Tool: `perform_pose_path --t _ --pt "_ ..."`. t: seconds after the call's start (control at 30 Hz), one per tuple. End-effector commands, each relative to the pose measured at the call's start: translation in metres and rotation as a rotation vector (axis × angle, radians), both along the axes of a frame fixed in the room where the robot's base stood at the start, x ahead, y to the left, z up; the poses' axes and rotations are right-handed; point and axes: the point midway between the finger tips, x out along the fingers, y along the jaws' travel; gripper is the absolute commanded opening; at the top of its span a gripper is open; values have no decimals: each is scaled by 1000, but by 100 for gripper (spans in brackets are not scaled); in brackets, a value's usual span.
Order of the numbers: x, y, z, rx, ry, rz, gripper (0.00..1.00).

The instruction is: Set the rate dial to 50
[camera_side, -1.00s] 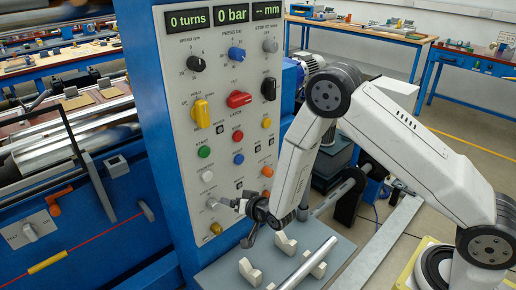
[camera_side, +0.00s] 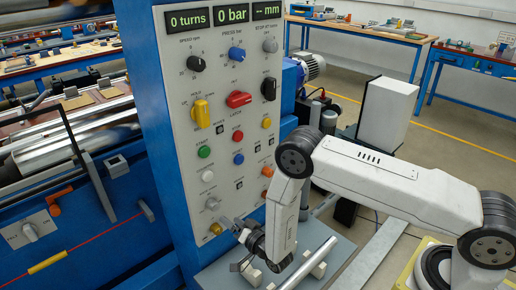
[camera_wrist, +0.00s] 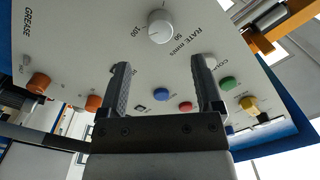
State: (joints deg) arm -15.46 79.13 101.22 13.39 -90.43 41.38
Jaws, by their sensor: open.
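The rate dial (camera_wrist: 160,27) is a round silver-white knob in the wrist view, with the lettering "RATE mm/s" and the marks 50 and 100 beside it. I cannot make out its pointer setting. It appears as a small grey knob (camera_side: 212,203) low on the panel in the side view. My gripper (camera_wrist: 161,66) is open and empty. The dial shows beyond its fingertips, in line with the gap between them, and not between the fingers. In the side view my gripper (camera_side: 226,223) is close to the panel, a little below the dial.
The control panel (camera_side: 222,110) carries several other knobs and buttons. A white button (camera_wrist: 210,63) shows beside the right fingertip. A metal rod (camera_side: 308,264) rests on supports on the grey plate beneath my gripper.

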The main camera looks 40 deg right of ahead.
Motion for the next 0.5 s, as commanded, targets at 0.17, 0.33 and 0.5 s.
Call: perform_pose_path --t 0.17,0.33,0.5 --pt "11 0 0 0 0 0 83" --pt "29 0 0 0 -1 -1 83" --pt "48 1 1 1 0 -1 83"
